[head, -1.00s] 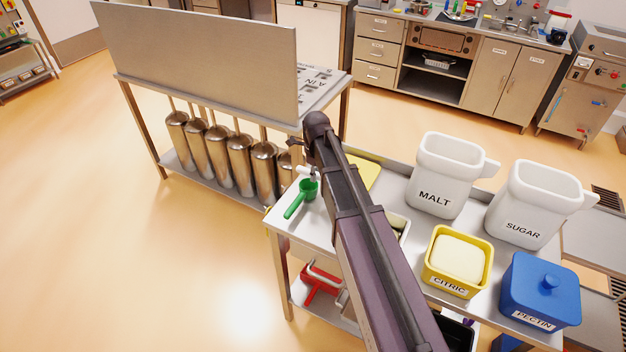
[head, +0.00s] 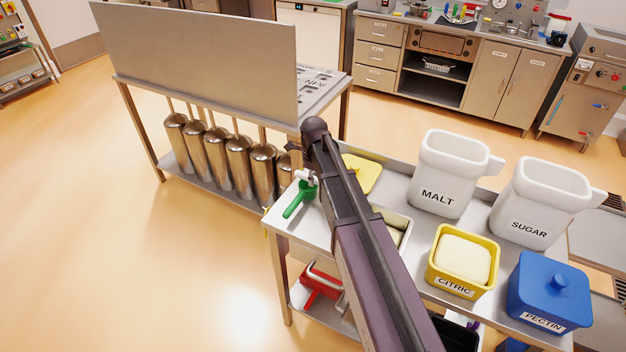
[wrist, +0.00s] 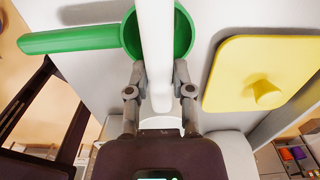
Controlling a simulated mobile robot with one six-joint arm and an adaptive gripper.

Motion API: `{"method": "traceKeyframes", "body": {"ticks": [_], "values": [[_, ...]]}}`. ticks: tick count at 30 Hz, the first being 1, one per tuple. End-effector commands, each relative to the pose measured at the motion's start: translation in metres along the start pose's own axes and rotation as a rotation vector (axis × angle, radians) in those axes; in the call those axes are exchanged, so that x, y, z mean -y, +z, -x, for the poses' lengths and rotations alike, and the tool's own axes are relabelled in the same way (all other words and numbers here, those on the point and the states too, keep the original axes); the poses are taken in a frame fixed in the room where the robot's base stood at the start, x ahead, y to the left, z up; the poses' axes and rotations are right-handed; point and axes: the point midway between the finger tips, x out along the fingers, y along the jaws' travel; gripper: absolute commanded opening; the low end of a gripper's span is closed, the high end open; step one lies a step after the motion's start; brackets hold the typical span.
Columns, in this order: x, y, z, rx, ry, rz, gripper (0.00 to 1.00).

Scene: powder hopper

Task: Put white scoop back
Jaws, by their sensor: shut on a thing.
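My gripper (wrist: 160,78) is shut on the long white handle of the white scoop (wrist: 156,40), seen in the wrist view. The handle crosses in front of the green scoop (wrist: 183,28), which lies on the cart top. In the head view a small part of the white scoop (head: 306,176) shows beside my arm, just above the green scoop (head: 299,200). My arm hides the gripper and most of the white scoop there. I cannot tell whether the white scoop touches the green one.
A yellow lid (head: 362,172) lies on the cart (head: 318,230) to the right of my arm. White MALT (head: 445,172) and SUGAR (head: 541,205) bins, a yellow CITRIC tub (head: 436,268) and a blue PECTIN box (head: 548,298) stand farther right. A metal table (head: 195,60) stands behind.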

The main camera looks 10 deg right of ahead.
Motion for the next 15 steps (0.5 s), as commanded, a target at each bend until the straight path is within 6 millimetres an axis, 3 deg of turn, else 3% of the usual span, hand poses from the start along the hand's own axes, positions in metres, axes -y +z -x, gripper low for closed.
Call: {"method": "traceKeyframes", "body": {"ticks": [15], "values": [[0.0000,0.0000,-0.0098,0.000,0.000,0.000,0.00]]}}
